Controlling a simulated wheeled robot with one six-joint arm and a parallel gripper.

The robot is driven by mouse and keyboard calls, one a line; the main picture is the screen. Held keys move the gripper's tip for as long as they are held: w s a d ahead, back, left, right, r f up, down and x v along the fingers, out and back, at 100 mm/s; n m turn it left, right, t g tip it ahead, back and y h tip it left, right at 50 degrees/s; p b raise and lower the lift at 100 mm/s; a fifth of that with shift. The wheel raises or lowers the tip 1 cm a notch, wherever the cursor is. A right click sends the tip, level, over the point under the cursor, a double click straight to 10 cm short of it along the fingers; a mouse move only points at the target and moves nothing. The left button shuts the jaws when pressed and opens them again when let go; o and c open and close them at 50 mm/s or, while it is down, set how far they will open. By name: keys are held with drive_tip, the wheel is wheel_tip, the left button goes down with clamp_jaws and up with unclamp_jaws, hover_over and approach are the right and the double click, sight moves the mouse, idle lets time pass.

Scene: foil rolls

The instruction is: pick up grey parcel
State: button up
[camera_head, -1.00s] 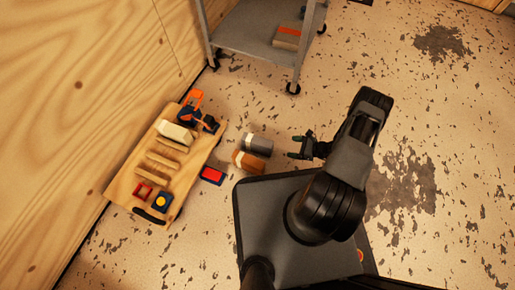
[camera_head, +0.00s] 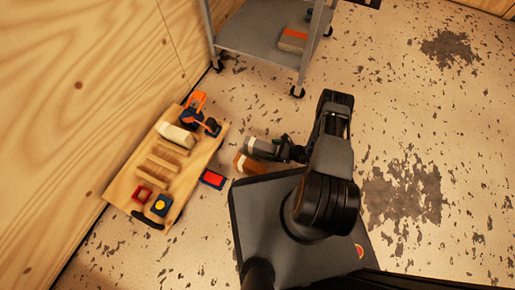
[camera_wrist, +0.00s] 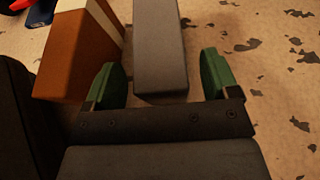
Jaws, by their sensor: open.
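The grey parcel (camera_head: 262,147) lies on the floor, a grey block with a pale band near its left end in the head view. In the wrist view the grey parcel (camera_wrist: 159,50) reaches in between the two green fingertips of my gripper (camera_wrist: 169,80). The fingers stand apart on either side of it, with a visible gap on the right; the left finger is closer to the brown parcel's side. In the head view my gripper (camera_head: 286,150) is at the parcel's right end and partly hides it.
A brown parcel (camera_head: 249,165) with a pale band lies right beside the grey one, close to my left finger in the wrist view (camera_wrist: 75,50). A red and blue box (camera_head: 213,178) and a wooden board (camera_head: 126,188) with tools lie left. A cart (camera_head: 255,42) stands behind.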

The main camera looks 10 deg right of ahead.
drive_tip(key=shift+w+a+f, duration=0.3)
drive_tip(key=shift+w+a, duration=0.05)
drive_tip(key=shift+a, duration=0.1)
drive_tip(key=c, duration=1.4)
